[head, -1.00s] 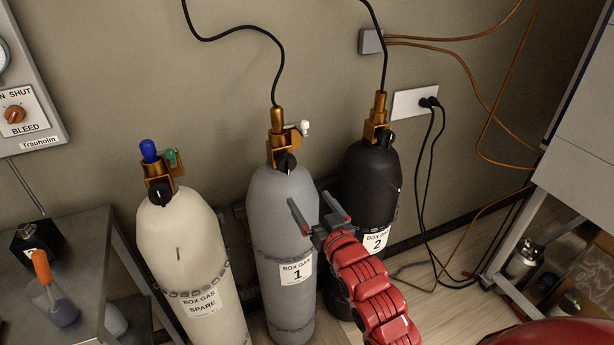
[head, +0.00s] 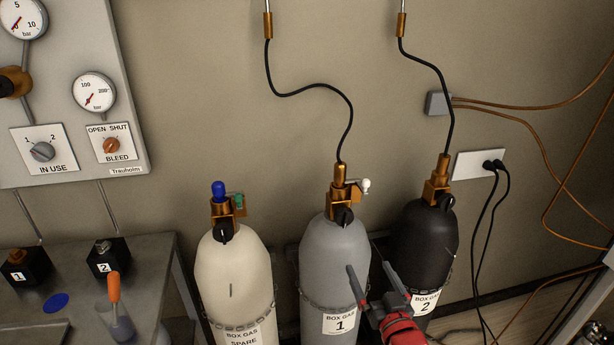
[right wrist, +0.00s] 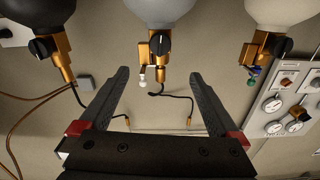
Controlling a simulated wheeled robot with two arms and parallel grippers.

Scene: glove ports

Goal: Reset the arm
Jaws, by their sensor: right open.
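My right gripper (head: 378,292) is in the lower part of the head view, its red arm coming in from the bottom right. Its two dark fingers are spread, with nothing between them. It appears in front of the grey cylinder labelled BOX GAS 1 (head: 335,262) and the black cylinder labelled 2 (head: 424,243); I cannot tell whether it touches either. In the right wrist view the open fingers (right wrist: 160,105) frame the wall and a hose end, with the cylinder valves above in the picture. My left gripper is not in view.
A cream spare cylinder (head: 232,275) stands left of cylinder 1. A gauge panel (head: 70,140) hangs on the wall above a metal table (head: 150,265) holding black blocks and a beaker with an orange-handled tool (head: 114,290). Hoses and cables hang behind the cylinders.

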